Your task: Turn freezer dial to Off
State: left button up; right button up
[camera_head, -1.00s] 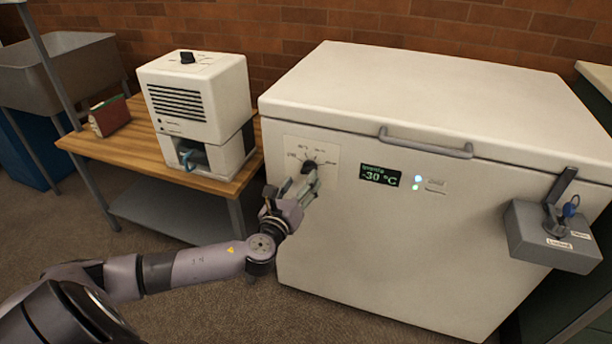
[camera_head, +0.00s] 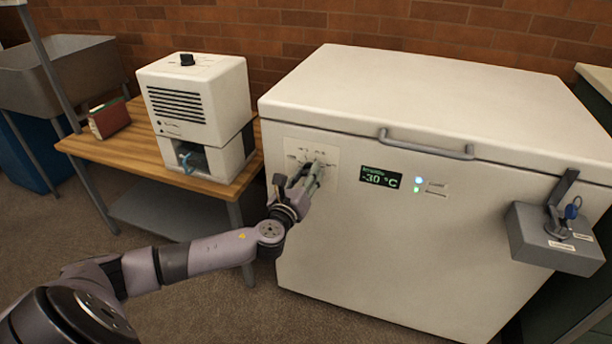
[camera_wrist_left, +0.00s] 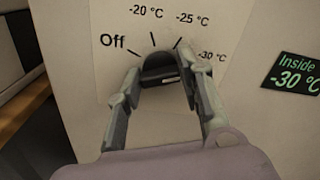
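The freezer dial (camera_wrist_left: 158,66) is a dark round knob on a pale panel marked Off, -20 °C, -25 °C and -30 °C in the left wrist view. My left gripper (camera_head: 308,174) is at the dial panel on the freezer's (camera_head: 420,245) front. In the left wrist view its two fingers (camera_wrist_left: 164,72) stand apart, one on each side of the dial. Whether they touch it is unclear. The fingers partly hide the knob, and its pointer setting is hard to read. The display (camera_head: 380,176) reads -30 °C. My right gripper is not in view.
A grey lock box (camera_head: 553,240) with a blue key hangs at the freezer's right. The lid handle (camera_head: 428,150) sticks out above the display. Left of the freezer, a wooden table (camera_head: 105,145) carries a white appliance (camera_head: 195,95) and a red book or binder (camera_head: 109,118).

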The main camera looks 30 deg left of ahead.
pick_arm(q)
jog(key=c, duration=0.6)
